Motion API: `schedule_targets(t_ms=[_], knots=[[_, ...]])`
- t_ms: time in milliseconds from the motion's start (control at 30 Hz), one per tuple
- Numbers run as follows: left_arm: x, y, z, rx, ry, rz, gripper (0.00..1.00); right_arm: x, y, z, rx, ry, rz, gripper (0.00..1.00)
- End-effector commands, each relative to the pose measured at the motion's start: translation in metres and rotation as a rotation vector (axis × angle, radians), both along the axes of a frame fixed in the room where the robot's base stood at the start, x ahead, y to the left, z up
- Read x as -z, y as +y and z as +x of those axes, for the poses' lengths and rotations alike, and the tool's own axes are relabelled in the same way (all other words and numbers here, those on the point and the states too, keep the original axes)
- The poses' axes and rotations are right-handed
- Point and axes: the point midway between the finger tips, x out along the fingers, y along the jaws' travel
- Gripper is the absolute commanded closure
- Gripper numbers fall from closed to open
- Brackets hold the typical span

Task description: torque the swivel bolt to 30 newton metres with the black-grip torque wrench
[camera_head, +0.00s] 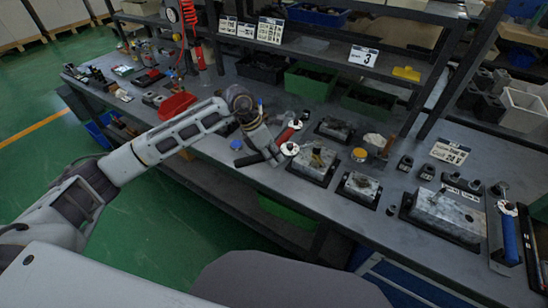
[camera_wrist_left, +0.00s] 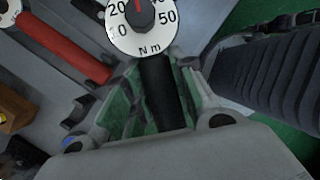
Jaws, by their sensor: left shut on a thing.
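The black-grip torque wrench lies at the middle of the bench, its white dial (camera_head: 289,148) toward the right and its black grip (camera_head: 249,159) toward the left. My left gripper (camera_head: 270,150) reaches down over it. In the left wrist view the jaws (camera_wrist_left: 155,110) are closed around the black grip (camera_wrist_left: 160,85), just below the dial (camera_wrist_left: 142,22), which is marked in N m. Several grey metal valve blocks stand to the right, among them one with a brassy fitting on top (camera_head: 317,155). I cannot tell which part is the swivel bolt. My right gripper is not in view.
A red-grip wrench (camera_head: 285,136) lies close behind the black one; its grip (camera_wrist_left: 65,45) shows in the wrist view. A blue-grip wrench (camera_head: 510,238) lies at the far right. A large block (camera_head: 445,216) stands near it. Green bins (camera_head: 309,82) and a shelf line the back.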

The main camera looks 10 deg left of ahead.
Motion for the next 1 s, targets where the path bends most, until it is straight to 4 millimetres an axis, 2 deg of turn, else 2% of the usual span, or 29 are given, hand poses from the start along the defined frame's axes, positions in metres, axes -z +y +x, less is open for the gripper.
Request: schedule_targets(t_ms=[367, 467, 1000], knots=[[-0.002, 0.001, 0.002, 0.014, -0.004, -0.002, 1.00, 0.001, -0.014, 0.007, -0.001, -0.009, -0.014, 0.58], [-0.002, 0.001, 0.003, 0.015, -0.004, -0.003, 1.00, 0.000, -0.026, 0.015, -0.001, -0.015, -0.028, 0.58], [-0.002, 0.007, 0.014, 0.091, -0.004, -0.002, 1.00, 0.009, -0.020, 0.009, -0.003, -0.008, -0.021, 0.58]])
